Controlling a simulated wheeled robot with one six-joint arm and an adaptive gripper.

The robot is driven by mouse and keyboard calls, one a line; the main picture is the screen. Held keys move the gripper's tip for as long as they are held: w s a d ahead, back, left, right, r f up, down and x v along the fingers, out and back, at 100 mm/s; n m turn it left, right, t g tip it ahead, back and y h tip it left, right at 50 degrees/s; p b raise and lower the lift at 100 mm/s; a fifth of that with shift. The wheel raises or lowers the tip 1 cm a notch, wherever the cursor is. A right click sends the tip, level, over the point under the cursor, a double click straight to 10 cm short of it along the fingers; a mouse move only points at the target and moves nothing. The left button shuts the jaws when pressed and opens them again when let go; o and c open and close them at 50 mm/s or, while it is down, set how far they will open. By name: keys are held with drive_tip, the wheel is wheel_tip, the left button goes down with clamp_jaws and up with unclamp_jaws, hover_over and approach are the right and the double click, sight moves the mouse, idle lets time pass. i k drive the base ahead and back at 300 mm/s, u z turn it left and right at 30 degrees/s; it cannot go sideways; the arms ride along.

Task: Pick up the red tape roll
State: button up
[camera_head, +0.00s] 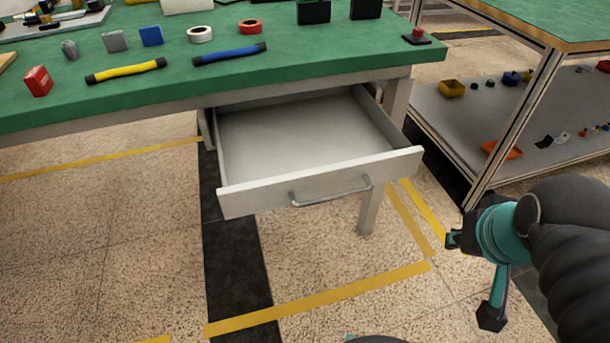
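The red tape roll (250,26) lies flat on the green tabletop (330,62), towards the back, with its hole facing up. A white tape roll (200,34) lies to its left, a little apart. My gripper (471,277) is at the lower right, over the floor in front of the table and far from the red roll. Its two dark fingertips are spread apart and nothing shows between them.
A blue-handled tool (229,53) lies in front of the rolls; a yellow one (126,70) lies left. Black boxes (314,12) stand right of the red roll. An empty open drawer (300,135) juts out below the tabletop. A shelved bench (520,115) stands right.

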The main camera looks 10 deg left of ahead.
sight(250, 27)
drive_tip(key=u, duration=0.55)
drive_tip(key=k, duration=0.35)
drive_tip(key=u, duration=0.5)
drive_tip(key=i, duration=0.45)
